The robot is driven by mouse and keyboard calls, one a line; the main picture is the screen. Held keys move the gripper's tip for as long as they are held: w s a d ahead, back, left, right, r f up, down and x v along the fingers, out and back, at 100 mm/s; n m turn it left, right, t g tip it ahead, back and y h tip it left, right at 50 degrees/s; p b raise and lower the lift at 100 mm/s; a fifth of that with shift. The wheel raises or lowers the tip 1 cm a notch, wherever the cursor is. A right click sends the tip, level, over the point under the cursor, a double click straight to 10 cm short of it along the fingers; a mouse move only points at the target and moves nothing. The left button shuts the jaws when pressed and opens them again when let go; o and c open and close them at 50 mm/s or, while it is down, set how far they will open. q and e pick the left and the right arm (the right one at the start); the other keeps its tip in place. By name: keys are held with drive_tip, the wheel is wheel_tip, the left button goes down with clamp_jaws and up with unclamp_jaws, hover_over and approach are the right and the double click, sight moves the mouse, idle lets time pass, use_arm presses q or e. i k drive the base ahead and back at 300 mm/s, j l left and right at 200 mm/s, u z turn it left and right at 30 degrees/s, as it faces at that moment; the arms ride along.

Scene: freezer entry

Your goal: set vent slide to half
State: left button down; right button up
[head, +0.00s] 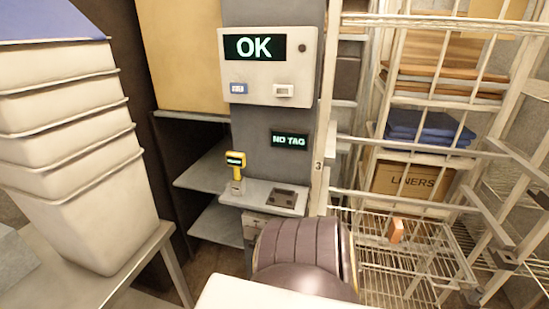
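I cannot pick out a vent slide for certain. A pale wall panel (268,67) on the grey column has a display reading "OK" (254,47). Below the display are a small blue-labelled piece (238,88) and a small white control (284,90); their settings are too small to read. A round dark spot (302,48) is at the panel's upper right. Neither gripper can be made out in the head view. A dark ribbed rounded form fills the bottom centre and hides what is behind it.
A "NO TAG" display (289,141) hangs above a small ledge (262,196) with a yellow handheld device (235,167) and a dark pad (283,197). Stacked white bins (75,150) stand on a left table (135,265). A wire rack (400,200) with a "LINERS" box (411,182) fills the right.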

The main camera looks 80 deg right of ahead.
sight(253, 234)
drive_tip(key=z, duration=2.3)
